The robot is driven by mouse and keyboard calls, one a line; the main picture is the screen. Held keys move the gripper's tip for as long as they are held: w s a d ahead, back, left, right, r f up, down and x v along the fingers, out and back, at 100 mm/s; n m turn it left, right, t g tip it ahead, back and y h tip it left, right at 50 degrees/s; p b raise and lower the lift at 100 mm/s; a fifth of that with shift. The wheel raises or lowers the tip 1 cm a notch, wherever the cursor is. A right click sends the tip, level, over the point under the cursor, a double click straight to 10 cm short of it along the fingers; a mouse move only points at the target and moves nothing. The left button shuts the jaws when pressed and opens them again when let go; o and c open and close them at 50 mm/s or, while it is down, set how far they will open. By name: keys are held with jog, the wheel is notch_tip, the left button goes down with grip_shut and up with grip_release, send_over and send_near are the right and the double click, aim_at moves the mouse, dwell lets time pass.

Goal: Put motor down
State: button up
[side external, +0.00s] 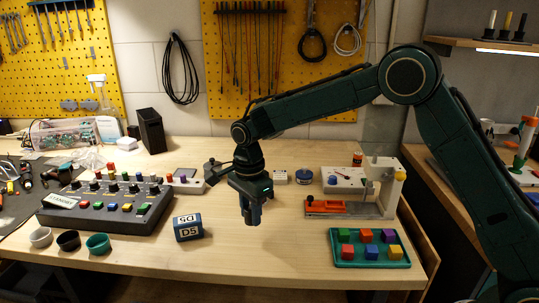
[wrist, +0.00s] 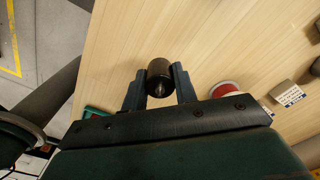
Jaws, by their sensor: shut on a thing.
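The motor is a small dark cylinder (wrist: 160,72) in the wrist view, with a metal shaft end facing the camera. My gripper (wrist: 158,84) has one finger on each side of the motor and is shut on it. In the side view my gripper (side external: 251,212) points down over the middle of the wooden bench (side external: 285,247). The motor cannot be made out clearly there, and the gap between it and the bench top is hard to judge.
A blue D5 block (side external: 188,227) stands left of my gripper, near a grey control box (side external: 106,203). On the right are a white and orange fixture (side external: 355,195) and a green tray (side external: 343,262) of coloured cubes. The front middle of the bench is clear.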

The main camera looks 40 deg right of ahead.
aim_at(252, 239)
jog(key=shift+f, duration=0.45)
jog(key=shift+f, duration=2.1)
jog(key=shift+f, duration=0.1)
jog(key=o, duration=1)
notch_tip(252, 239, up, 12)
jog(key=shift+f, duration=0.1)
jog(key=shift+r, duration=0.2)
